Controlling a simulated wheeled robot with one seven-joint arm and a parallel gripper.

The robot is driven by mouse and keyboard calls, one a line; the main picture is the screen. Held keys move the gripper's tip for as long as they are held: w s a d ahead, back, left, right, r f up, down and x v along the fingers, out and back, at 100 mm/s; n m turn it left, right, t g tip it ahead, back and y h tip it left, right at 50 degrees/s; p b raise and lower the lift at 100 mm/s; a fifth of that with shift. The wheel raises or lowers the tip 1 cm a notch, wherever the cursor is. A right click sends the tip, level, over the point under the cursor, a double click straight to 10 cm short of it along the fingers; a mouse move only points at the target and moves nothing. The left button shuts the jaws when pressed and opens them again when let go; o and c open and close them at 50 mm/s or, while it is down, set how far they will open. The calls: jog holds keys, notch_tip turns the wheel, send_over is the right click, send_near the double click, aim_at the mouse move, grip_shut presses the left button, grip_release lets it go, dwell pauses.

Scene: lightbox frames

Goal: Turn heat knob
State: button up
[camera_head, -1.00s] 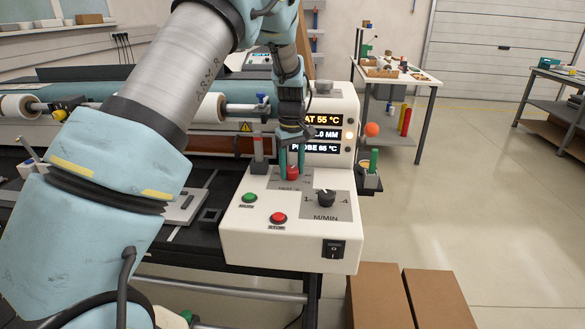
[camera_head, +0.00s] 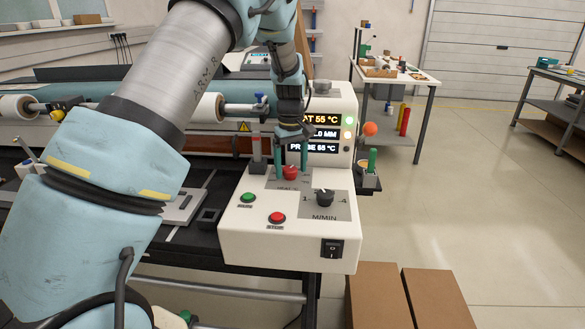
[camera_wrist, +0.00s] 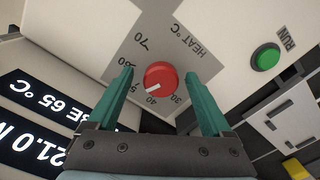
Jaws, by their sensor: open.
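The red heat knob (camera_head: 290,173) sits on a grey dial plate on the white control panel. In the wrist view my gripper (camera_wrist: 168,85) is open, one finger on each side of the knob, with a visible gap on both sides. The displays (camera_head: 320,133) read 55 °C on the partly hidden top line and "PROBE 65 °C" at the bottom.
A black M/MIN knob (camera_head: 324,198) is close on the right. A holder with a green item (camera_head: 371,162) stands at the panel's right side.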

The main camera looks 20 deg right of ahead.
aim_at(292, 169)
notch_tip(292, 169, up, 10)
jog(key=b, duration=0.2)
jog(key=shift+r+b, duration=0.25)
jog(key=shift+b, duration=0.1)
jog(key=shift+d, duration=0.1)
jog(key=s+a+f, duration=0.1)
jog(key=a+f, duration=0.1)
jog(key=a, duration=1.7)
jog(key=s+a+f+m, duration=0.1)
jog(key=s+a+f, duration=0.1)
jog(key=s+a, duration=0.5)
jog(key=s+a+f+m+t, duration=0.1)
jog(key=s+a+f, duration=0.1)
jog(key=s+a, duration=0.5)
jog(key=shift+a+f+t, duration=0.25)
jog(key=shift+a+t, duration=0.05)
jog(key=shift+a, duration=0.95)
